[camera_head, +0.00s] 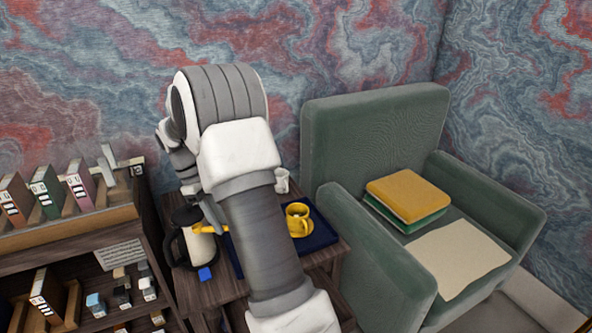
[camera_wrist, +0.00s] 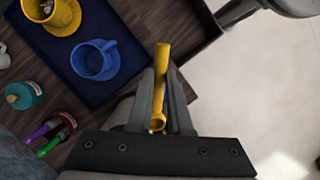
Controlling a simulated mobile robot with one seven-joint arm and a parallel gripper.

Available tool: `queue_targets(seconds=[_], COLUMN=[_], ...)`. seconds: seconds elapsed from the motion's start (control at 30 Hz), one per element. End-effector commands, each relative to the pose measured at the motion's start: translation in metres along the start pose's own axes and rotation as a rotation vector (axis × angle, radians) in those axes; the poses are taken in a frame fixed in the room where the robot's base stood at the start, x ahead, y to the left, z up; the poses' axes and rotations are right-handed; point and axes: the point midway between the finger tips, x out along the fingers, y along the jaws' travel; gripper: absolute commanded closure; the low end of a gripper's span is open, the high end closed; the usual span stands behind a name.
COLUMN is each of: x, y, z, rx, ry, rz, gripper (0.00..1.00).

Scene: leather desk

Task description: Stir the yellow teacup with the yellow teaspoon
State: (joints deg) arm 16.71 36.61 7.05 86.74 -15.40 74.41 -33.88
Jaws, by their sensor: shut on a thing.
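The yellow teaspoon (camera_wrist: 162,56) is in the wrist view, held between the two fingers of my gripper (camera_wrist: 161,84). One end sticks out past the fingertips and a rounded part shows lower between the fingers. The yellow teacup (camera_head: 297,214) stands upright on a yellow saucer (camera_head: 304,231) in the head view. The cup also shows at the top left of the wrist view (camera_wrist: 60,16), partly cut off. The spoon is apart from the cup, to its right in that view.
A dark blue tray (camera_head: 318,240) lies on the wooden side table (camera_head: 190,290). A blue cup (camera_wrist: 97,60) is between the yellow cup and my gripper in the wrist view. A white pot (camera_head: 197,248) stands at left. A green armchair (camera_head: 375,140) stands right of the table.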

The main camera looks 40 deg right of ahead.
Motion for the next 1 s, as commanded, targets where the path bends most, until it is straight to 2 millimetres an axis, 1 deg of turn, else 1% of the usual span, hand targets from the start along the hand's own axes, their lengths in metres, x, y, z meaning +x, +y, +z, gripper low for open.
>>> queue_targets(seconds=[0.03, 0.2, 0.4, 0.6, 0.7, 0.8, 0.9, 1.0], x=[0.008, 0.018, 0.023, 0.024, 0.022, 0.019, 0.017, 0.015], y=[0.019, 0.08, 0.142, 0.197, 0.22, 0.238, 0.251, 0.258], z=[0.004, 0.03, 0.061, 0.09, 0.102, 0.112, 0.118, 0.121], rx=[-0.064, -0.311, -0.537, -0.688, -0.734, -0.759, -0.774, -0.782], ry=[-0.054, -0.267, -0.489, -0.672, -0.742, -0.794, -0.828, -0.847], rz=[0.018, 0.125, 0.287, 0.456, 0.53, 0.586, 0.625, 0.646], gripper=[1.0, 1.0, 1.0, 1.0, 1.0, 1.0, 1.0, 1.0])
